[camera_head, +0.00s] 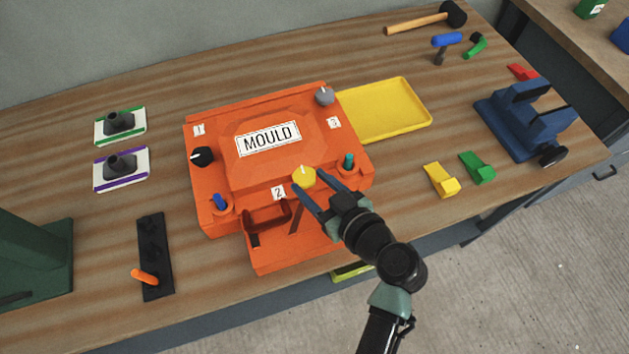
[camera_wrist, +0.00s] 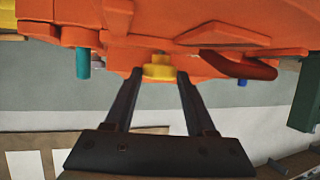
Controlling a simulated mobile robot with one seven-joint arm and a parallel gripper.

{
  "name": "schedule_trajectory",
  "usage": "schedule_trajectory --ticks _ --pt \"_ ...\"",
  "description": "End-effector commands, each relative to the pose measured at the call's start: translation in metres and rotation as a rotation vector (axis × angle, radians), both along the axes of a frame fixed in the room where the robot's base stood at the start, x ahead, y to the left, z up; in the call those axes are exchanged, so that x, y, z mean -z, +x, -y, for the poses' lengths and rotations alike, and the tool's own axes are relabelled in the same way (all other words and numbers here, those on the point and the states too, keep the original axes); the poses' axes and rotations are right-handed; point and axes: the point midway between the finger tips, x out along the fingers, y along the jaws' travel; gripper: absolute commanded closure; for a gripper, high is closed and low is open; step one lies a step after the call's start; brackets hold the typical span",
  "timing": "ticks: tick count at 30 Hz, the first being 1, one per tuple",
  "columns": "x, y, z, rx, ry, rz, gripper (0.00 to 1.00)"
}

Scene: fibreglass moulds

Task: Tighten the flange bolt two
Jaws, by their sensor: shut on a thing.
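The orange mould (camera_head: 230,175) lies on the wooden workbench with a white MOULD label on top. The yellow bolt knob (camera_head: 304,177) sits at its front edge, beside the label "2", with a white mark on top. My gripper (camera_head: 308,186) reaches in from the front right and is shut on the yellow knob. In the wrist view the yellow knob (camera_wrist: 159,68) is between the two fingertips (camera_wrist: 160,74). A black knob (camera_head: 202,157) stands by label "1" and a grey knob (camera_head: 325,96) is at the back right, near label "3".
A blue peg (camera_head: 220,202) and a teal peg (camera_head: 349,160) stand on the mould's corners. A yellow tray (camera_head: 385,108) lies behind right. Yellow (camera_head: 441,180) and green (camera_head: 477,167) wedges and a blue clamp (camera_head: 525,120) are at right. A black rack (camera_head: 154,257) is at left.

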Motion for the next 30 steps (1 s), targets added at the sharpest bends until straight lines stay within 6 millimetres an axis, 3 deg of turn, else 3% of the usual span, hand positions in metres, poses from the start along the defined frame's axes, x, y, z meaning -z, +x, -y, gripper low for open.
schedule_trajectory --ticks 15,30 --pt "-0.005 -0.006 -0.013 0.367 0.0 -0.003 1.0" --pt "-0.005 -0.006 -0.017 0.576 0.001 -0.001 1.0"
